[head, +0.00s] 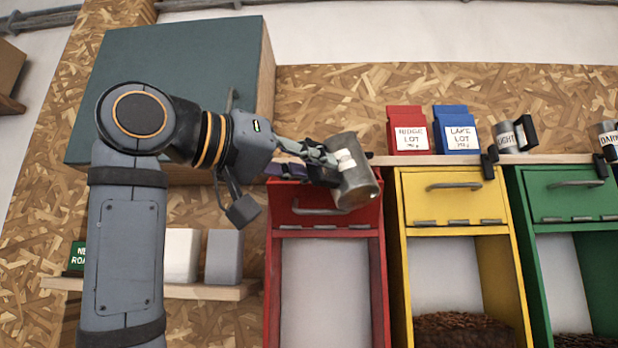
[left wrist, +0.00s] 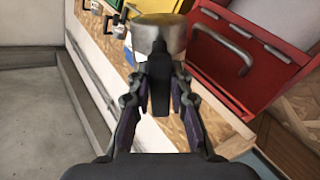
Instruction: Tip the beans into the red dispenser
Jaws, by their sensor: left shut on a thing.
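A grey metal cup with a pale label (head: 358,183) is tilted in front of the upper part of the red dispenser (head: 377,262). My left gripper (head: 328,166) is shut on the cup's handle. In the left wrist view the dark handle (left wrist: 159,84) sits between the fingers, with the cup body (left wrist: 160,38) beyond. The dispenser's red front with its grey bar handle also shows there (left wrist: 248,40). The cup and gripper hide part of the dispenser's top. The pale window below looks empty of beans. No beans show in the cup or falling; its inside is hidden.
A yellow dispenser (head: 452,210) and a green dispenser (head: 574,205) stand to the right, with dark beans low inside. Red (head: 407,130) and blue (head: 456,129) bags and labelled cups (head: 507,137) stand above. A teal cabinet (head: 170,60) is at upper left, over a shelf with pale blocks (head: 224,256).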

